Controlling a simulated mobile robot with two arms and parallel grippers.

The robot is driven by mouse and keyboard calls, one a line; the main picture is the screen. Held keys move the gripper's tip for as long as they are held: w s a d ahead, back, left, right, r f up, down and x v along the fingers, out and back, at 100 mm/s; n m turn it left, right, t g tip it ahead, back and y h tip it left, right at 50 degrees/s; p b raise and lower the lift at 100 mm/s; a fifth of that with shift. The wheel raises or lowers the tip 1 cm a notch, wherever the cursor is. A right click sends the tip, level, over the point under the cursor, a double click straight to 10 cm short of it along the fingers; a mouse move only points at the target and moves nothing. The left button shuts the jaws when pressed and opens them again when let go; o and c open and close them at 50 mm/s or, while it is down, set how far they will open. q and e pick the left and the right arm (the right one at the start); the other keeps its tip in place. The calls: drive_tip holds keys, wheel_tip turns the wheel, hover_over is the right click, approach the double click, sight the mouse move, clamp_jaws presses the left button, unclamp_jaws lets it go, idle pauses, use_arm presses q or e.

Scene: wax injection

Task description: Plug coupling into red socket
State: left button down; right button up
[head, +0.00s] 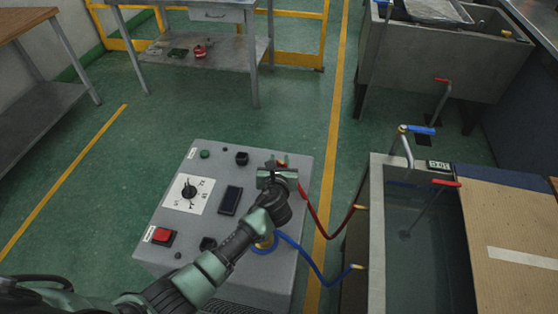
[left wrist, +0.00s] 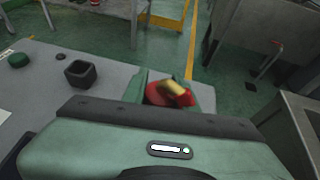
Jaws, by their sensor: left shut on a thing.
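My left gripper (head: 279,163) is over the upper right part of the grey machine's top. In the left wrist view its fingers (left wrist: 172,95) are shut on a coupling (left wrist: 176,90) with a brass part and red around it. A red hose (head: 312,208) runs from beside the gripper to a brass fitting on the tank at right. The red socket cannot be told apart from the red at the fingers; the gripper hides the surface below. I cannot tell whether the coupling touches a socket. My right gripper is not in view.
The grey machine (head: 150,240) carries a dial (head: 189,191), a red button (head: 163,236), a display (head: 230,200) and a black square cup (head: 242,158). A blue hose (head: 310,262) links it to the water tank (head: 376,240). A workbench (head: 225,55) stands behind; green floor lies between.

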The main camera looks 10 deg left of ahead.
use_arm(q)
drive_tip(key=shift+f+b, duration=0.5)
drive_tip(key=shift+f, duration=0.35)
drive_tip(key=c, duration=1)
unclamp_jaws()
drive_tip(key=shift+c, duration=0.2)
drive_tip(key=p+v, duration=0.1)
drive_tip(key=v, duration=0.7)
drive_tip(key=shift+w, duration=0.1)
